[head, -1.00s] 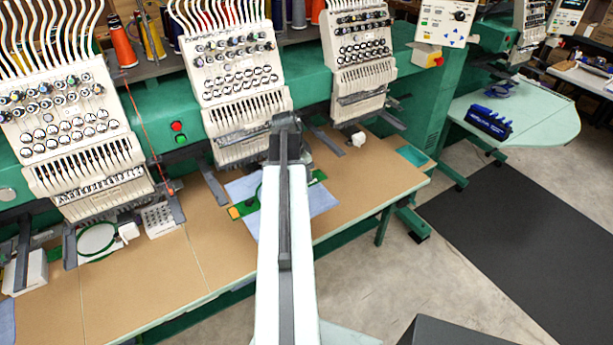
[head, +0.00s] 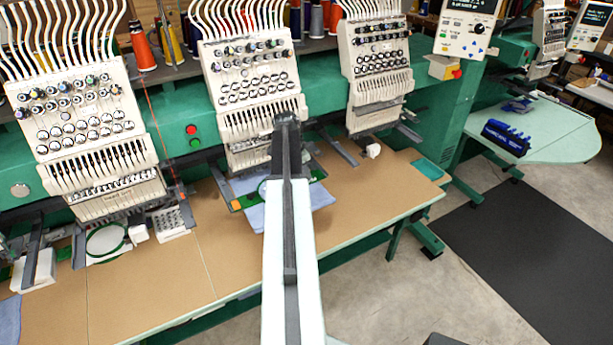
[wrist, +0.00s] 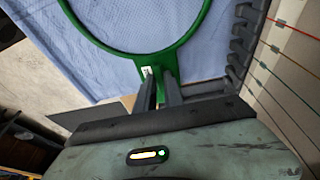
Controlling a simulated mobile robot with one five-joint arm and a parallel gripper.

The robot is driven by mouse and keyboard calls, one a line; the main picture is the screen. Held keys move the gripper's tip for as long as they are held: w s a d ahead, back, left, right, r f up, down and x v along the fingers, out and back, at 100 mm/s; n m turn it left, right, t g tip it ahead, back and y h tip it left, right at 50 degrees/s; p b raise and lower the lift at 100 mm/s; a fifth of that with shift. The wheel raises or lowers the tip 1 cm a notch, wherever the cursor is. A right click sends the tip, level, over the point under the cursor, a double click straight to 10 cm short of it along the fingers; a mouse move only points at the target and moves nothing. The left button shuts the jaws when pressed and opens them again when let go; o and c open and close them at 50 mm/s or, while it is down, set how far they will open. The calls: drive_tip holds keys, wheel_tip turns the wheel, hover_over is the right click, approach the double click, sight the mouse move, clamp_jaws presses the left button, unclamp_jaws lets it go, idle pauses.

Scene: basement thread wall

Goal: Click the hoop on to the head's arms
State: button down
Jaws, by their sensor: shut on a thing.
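The hoop is a green ring (wrist: 188,48) with light blue cloth (wrist: 140,30) across it. In the wrist view my gripper (wrist: 158,90) is shut on the green tab at its near edge. In the head view the green side bracket (head: 243,203) and cloth (head: 300,212) show below the middle machine head (head: 250,85), over the brown table. My arm hides the hoop's middle. I cannot tell whether bracket and arms touch.
A dark mat (head: 535,245) lies on the floor.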

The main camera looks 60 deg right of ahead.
idle(0.4)
drive_tip(key=c, duration=1.4)
unclamp_jaws()
drive_tip(key=shift+o, duration=0.2)
drive_tip(key=shift+r+p, duration=0.35)
drive_tip(key=shift+p, duration=0.1)
drive_tip(key=p+v, duration=0.3)
drive_tip(key=shift+r, duration=0.35)
drive_tip(key=shift+w+a+f+b, duration=0.25)
drive_tip(key=shift+w+a+f, duration=0.1)
drive_tip(key=shift+a, duration=0.2)
drive_tip(key=shift+w+a+f+b, duration=0.2)
drive_tip(key=shift+w+a+f, duration=0.2)
drive_tip(key=shift+a, duration=0.2)
drive_tip(key=w+a, duration=0.1)
drive_tip(key=a, duration=0.1)
drive_tip(key=w+a, duration=0.4)
drive_tip(key=a, duration=0.1)
drive_tip(key=shift+w+a, duration=0.1)
drive_tip(key=shift+w, duration=0.15)
